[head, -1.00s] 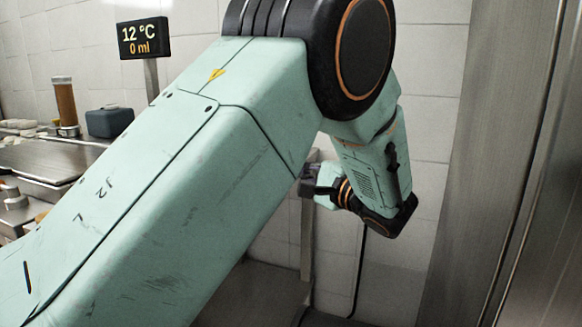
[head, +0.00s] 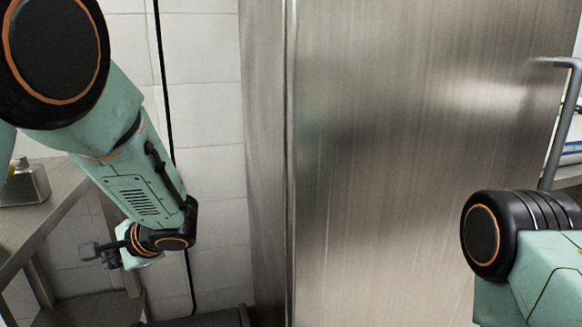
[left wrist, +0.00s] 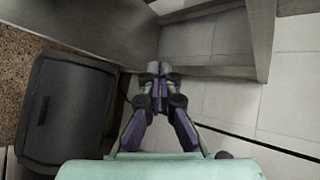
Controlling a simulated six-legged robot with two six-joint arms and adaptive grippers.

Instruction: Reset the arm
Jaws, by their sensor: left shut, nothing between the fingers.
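My left arm comes in from the left in the head view, bent at its elbow. Its gripper (head: 101,252) hangs low in front of the white tiled wall, beside the metal table, and is small and partly hidden by my wrist. In the left wrist view the left gripper (left wrist: 157,84) shows from behind with its fingers together. They are shut with nothing between them. My right arm shows only as a joint and link at the right edge of the head view; its gripper is outside the picture.
A tall steel cabinet (head: 400,170) fills the middle of the head view. A metal table (head: 50,205) with a small metal container (head: 27,184) stands at left. A grey rail (head: 561,120) is at far right. A dark bin-like box (left wrist: 68,112) is close by the left gripper.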

